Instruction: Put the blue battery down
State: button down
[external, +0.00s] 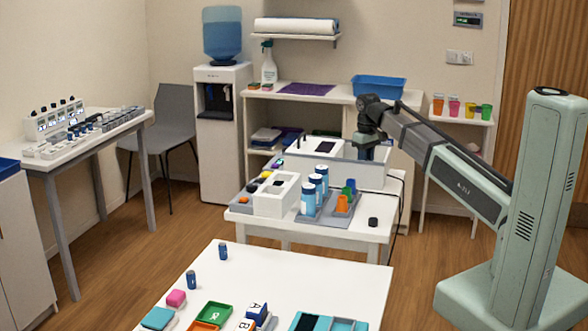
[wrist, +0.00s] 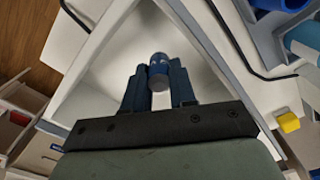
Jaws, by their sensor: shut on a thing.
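The blue battery (wrist: 158,72) is a short dark blue cylinder with a grey end. In the wrist view it sits between the two fingers of my gripper (wrist: 159,88), which is shut on it. Below it lies the pale inside of a white open box (wrist: 205,75); I cannot tell how high the battery is above the floor of the box. In the external view my gripper (external: 372,153) points down at the right end of the white box (external: 345,175) on the middle table. The held battery cannot be made out there.
A white block with holes (external: 276,196) is to the left. Two blue cylinders (external: 223,252) (external: 191,280) stand on the front table.

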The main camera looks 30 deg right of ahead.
jog(key=shift+f, duration=1.5)
jog(key=shift+f, duration=0.15)
jog(key=c, duration=0.9)
grip_release()
notch_tip(320, 180, up, 12)
jog(key=shift+r, duration=0.2)
